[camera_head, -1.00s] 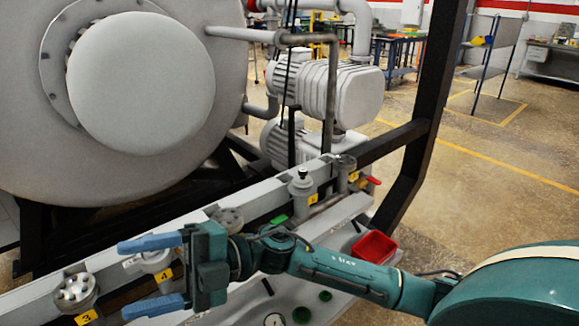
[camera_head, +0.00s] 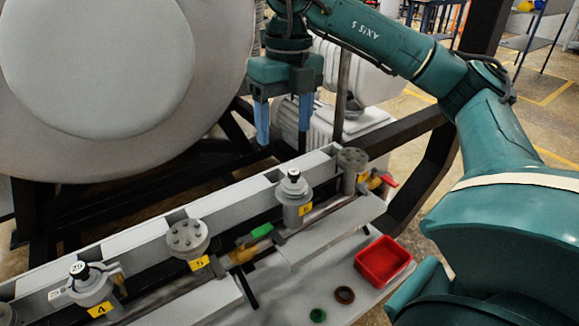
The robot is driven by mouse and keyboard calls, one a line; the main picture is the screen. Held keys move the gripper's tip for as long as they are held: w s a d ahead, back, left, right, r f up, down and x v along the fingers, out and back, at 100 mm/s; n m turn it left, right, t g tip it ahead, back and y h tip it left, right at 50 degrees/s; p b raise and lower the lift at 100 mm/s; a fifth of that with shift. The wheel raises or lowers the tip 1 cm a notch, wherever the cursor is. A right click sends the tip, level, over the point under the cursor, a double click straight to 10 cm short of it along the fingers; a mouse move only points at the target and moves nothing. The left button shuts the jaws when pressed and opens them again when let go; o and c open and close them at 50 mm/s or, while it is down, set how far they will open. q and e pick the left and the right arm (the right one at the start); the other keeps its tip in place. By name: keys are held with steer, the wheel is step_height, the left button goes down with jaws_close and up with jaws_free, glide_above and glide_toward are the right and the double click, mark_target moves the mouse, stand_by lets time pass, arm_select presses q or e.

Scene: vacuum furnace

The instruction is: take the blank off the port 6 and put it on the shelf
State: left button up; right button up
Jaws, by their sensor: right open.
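Port 6 carries a grey round fitting with a black, white-topped knob (camera_head: 293,183); I take this to be the blank. It stands upright on the rail above its yellow label 6 (camera_head: 306,210). My right gripper (camera_head: 284,140) points down with its two blue fingers apart and nothing between them. In the picture it is just above the knob; its exact depth is hard to tell. A pale shelf-like ledge (camera_head: 335,243) runs in front of the rail. My left gripper is not in view.
Port 5 (camera_head: 187,238) and the far-right port (camera_head: 352,160) have flat round tops. Port 4 (camera_head: 90,283) has a knobbed fitting. A red tray (camera_head: 383,262), a brown ring (camera_head: 344,295) and a green cap (camera_head: 317,315) sit on the ledge. The large furnace drum (camera_head: 100,65) stands behind.

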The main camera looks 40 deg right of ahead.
steer(key=d, duration=0.2)
arm_select(q)
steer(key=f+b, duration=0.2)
steer(key=b, duration=0.2)
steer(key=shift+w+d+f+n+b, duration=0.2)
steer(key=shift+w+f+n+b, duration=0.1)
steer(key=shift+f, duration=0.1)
arm_select(e)
glide_above(294, 171)
steer(key=shift+m+h, duration=0.3)
steer(key=shift+h, duration=0.1)
step_height(294, 171, down, 6)
steer(key=shift+f, duration=0.15)
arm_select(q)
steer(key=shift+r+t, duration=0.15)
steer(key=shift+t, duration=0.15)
arm_select(e)
steer(key=shift+f, duration=0.4)
arm_select(q)
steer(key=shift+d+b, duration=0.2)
steer(key=shift+b, duration=0.1)
arm_select(e)
steer(key=shift+f, duration=2.4)
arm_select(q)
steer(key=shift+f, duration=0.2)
arm_select(e)
steer(key=c, duration=1.1)
